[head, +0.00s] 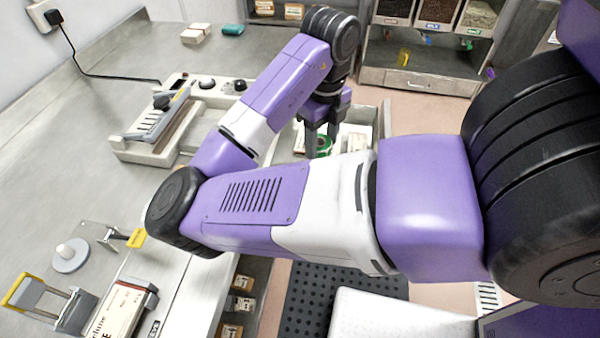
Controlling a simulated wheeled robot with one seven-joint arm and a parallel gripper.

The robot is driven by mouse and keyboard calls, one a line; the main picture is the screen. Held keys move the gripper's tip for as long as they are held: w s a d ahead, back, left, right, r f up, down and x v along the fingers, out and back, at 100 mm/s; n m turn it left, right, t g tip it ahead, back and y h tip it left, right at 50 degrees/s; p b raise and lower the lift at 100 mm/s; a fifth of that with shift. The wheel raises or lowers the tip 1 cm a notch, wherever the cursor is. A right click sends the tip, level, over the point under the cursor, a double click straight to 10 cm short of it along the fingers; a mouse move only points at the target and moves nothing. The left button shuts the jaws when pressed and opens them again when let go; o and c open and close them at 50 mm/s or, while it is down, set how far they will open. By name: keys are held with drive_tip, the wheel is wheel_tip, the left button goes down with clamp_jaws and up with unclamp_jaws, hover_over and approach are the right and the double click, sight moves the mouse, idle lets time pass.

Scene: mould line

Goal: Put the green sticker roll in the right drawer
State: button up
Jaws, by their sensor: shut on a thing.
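My gripper (319,152) points down near the middle of the head view, past the bend of my purple and white arm. It is shut on the green sticker roll (326,145), of which only a green curved part shows by the fingers. An open drawer (386,121) with pale walls lies just right of and around the gripper, with white boxes (355,138) inside. My forearm hides the drawer's near part. I cannot tell whether the roll is above the drawer's floor or touching it.
A grey counter (60,170) fills the left, with a sealing machine (165,125) and a tape holder (60,305) on it. A dispenser cabinet (420,75) with bins stands at the back. Boxes sit on shelves below the counter's front edge (240,300).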

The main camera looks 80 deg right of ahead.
wheel_tip(320, 180, down, 19)
drive_tip(key=shift+r+b, duration=0.2)
drive_tip(key=shift+b, duration=0.85)
drive_tip(key=shift+f, duration=0.2)
drive_tip(key=o, duration=1.3)
drive_tip(key=shift+o, duration=0.2)
drive_tip(key=shift+r, duration=0.1)
wheel_tip(320, 180, up, 12)
drive_tip(key=shift+r+p, duration=0.15)
drive_tip(key=shift+p, duration=0.3)
